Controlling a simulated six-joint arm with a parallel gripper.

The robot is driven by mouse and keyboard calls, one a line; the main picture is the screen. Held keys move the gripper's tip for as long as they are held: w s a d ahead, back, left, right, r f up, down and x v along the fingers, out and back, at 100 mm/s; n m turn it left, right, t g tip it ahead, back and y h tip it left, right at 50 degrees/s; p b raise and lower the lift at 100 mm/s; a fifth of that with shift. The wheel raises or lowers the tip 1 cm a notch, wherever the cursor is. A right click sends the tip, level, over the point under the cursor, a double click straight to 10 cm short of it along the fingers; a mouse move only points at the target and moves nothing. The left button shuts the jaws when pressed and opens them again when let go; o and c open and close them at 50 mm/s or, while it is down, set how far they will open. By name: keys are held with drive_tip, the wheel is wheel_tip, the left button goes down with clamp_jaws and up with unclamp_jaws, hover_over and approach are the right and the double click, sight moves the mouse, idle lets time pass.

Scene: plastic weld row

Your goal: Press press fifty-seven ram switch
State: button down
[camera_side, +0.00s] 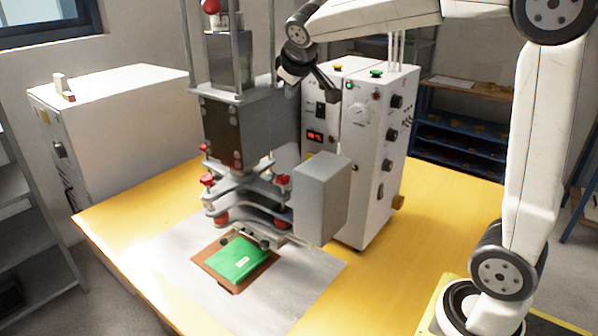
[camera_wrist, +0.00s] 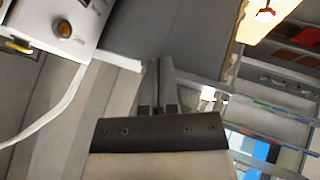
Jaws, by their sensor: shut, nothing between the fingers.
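A grey press (camera_side: 235,115) with a red ball on top stands on the yellow table. Beside it is a white control cabinet (camera_side: 375,150) with dials, knobs, a red display, a yellow button (camera_side: 337,67) and a green button (camera_side: 376,72). Which control is the ram switch I cannot tell. My gripper (camera_side: 332,92) is shut and empty, near the cabinet's upper front, tilted down to the right; contact cannot be judged. In the wrist view my gripper's fingers (camera_wrist: 158,65) are together. An orange round control (camera_wrist: 63,28) shows at upper left, away from the fingertips.
A green part (camera_side: 240,258) lies in a brown holder under the press. A grey box (camera_side: 320,195) stands out before the cabinet. A white cabinet (camera_side: 110,120) is at left and blue shelves (camera_side: 455,140) at back right. The table's front right is clear.

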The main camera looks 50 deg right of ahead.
sight(317, 113)
drive_tip(key=shift+m+g+h, duration=0.3)
drive_tip(key=shift+m+g, duration=0.5)
drive_tip(key=shift+g, duration=0.1)
drive_tip(key=d, duration=0.1)
drive_tip(key=s+d, duration=0.1)
drive_tip(key=d, duration=0.2)
drive_tip(key=shift+s+d+f, duration=0.1)
drive_tip(key=shift+s+f, duration=0.25)
drive_tip(key=shift+w+d+f, duration=0.6)
drive_tip(key=shift+d+f, duration=0.8)
drive_tip(key=shift+f, duration=0.05)
drive_tip(key=shift+w+d+f, duration=0.6)
drive_tip(key=shift+d+f, duration=0.8)
drive_tip(key=shift+w+d+f, duration=0.6)
drive_tip(key=shift+d+f, duration=0.8)
drive_tip(key=shift+f, duration=0.05)
